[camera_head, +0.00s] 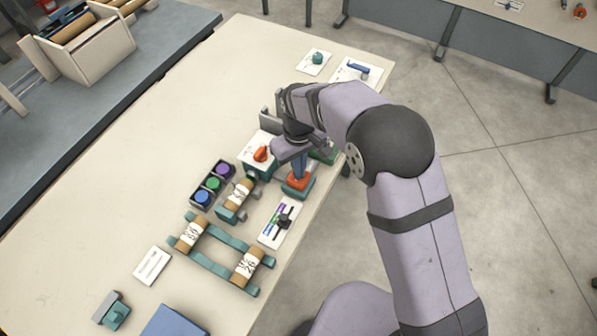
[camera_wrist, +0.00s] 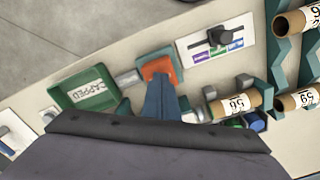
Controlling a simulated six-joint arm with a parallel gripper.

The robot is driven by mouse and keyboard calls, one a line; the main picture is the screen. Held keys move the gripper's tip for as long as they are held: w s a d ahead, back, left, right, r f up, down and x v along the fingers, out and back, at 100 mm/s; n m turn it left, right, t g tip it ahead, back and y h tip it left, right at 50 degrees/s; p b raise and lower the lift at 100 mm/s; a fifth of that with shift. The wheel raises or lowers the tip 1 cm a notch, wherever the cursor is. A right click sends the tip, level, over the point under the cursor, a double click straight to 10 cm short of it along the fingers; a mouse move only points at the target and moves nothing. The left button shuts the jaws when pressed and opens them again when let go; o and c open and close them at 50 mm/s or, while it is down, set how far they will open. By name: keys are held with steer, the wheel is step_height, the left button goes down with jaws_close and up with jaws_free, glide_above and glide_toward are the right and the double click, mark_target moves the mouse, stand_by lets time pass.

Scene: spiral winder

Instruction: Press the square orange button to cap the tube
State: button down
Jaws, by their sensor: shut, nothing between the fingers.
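The square orange button (camera_head: 299,181) sits on a teal base near the table's right edge; it also shows in the wrist view (camera_wrist: 157,67). My gripper (camera_head: 299,170) is shut and empty, pointing down at the button. In the wrist view its blue fingertips (camera_wrist: 162,78) overlap the button's near edge. I cannot tell whether they touch it or how far it is pressed. A brown cardboard tube (camera_head: 238,196) with a white number label lies in a teal cradle left of the button; it also shows in the wrist view (camera_wrist: 237,102).
A dark holder (camera_head: 199,207) carries purple, green and blue round pieces. A slider panel (camera_head: 280,221) lies near the button. A teal rack (camera_head: 215,264) holds two more tubes. A green tray marked CAPPED (camera_wrist: 87,95) is beside the button.

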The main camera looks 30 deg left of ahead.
steer(key=shift+r+p, duration=2.05)
steer(key=shift+r, duration=1)
steer(key=shift+w+a, duration=0.1)
steer(key=s+d+f+m+g+h, duration=0.1)
steer(key=s+d+f, duration=0.1)
steer(key=s+d, duration=0.45)
steer(key=s+d+f+m+g+h, duration=0.15)
steer(key=s+d, duration=0.25)
steer(key=d, duration=0.5)
steer(key=s+d+r+m+y, duration=0.1)
steer(key=s+d+r+m, duration=0.15)
steer(key=d, duration=0.45)
steer(key=s+d+r+m, duration=0.1)
steer(key=d+r+m, duration=0.15)
steer(key=d, duration=0.45)
steer(key=w+d+r+m+t+y, duration=0.1)
steer(key=w+d+r+m, duration=0.3)
steer(key=d, duration=0.4)
steer(key=shift+w+d+r+t, duration=0.15)
steer(key=shift+d+r+t, duration=0.2)
steer(key=shift+r+t, duration=0.4)
